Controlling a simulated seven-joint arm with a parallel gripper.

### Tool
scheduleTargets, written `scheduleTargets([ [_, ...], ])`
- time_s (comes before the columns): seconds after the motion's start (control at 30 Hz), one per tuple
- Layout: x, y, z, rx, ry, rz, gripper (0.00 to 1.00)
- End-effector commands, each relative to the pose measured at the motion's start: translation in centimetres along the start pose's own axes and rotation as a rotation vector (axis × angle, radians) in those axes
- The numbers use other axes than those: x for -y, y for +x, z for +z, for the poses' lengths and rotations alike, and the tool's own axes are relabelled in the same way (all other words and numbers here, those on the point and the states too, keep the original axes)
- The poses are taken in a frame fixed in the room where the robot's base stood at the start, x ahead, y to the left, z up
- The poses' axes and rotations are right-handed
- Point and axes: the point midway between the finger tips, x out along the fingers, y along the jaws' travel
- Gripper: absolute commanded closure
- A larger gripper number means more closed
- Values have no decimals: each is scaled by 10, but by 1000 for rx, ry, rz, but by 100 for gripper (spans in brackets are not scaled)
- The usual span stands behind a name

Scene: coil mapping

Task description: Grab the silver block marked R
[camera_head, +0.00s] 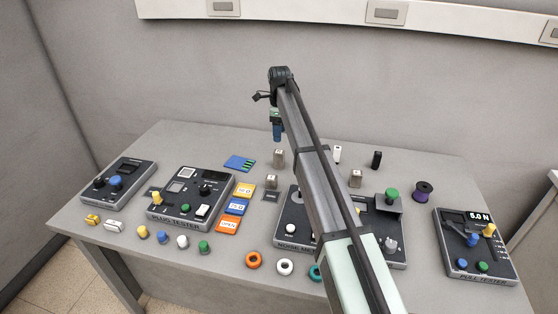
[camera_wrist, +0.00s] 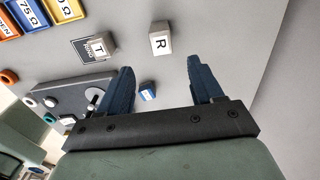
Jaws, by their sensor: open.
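The silver block marked R (camera_wrist: 160,42) stands upright on the table in the wrist view, its letter facing up. It lies ahead of the fingertips, between their lines and apart from them. My gripper (camera_wrist: 161,67) is open and empty, with two dark blue fingers. In the head view the block appears to be the silver one (camera_head: 279,159) just below my gripper (camera_head: 277,138), though its letter is not readable there. My gripper hangs above the table there.
A similar silver block marked T (camera_wrist: 98,47) stands left of the R block, beside a dark pad (camera_head: 271,196). Another silver block (camera_head: 355,178) stands right of my arm. Coloured cards (camera_head: 236,207) and tester boxes (camera_head: 190,199) lie nearby. Bare table lies right of R in the wrist view.

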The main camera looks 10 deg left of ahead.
Motion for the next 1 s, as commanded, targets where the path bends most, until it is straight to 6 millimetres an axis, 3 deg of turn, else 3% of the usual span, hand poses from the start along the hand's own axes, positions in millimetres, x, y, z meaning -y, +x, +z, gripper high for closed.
scheduleTargets([
  [0.17,0,14,-1,0,0,5,34],
  [0.6,0,81,0,0,-1,4,34],
  [0.87,1,93,1,1,-1,2,34],
  [1.0,2,110,2,0,-1,4,34],
])
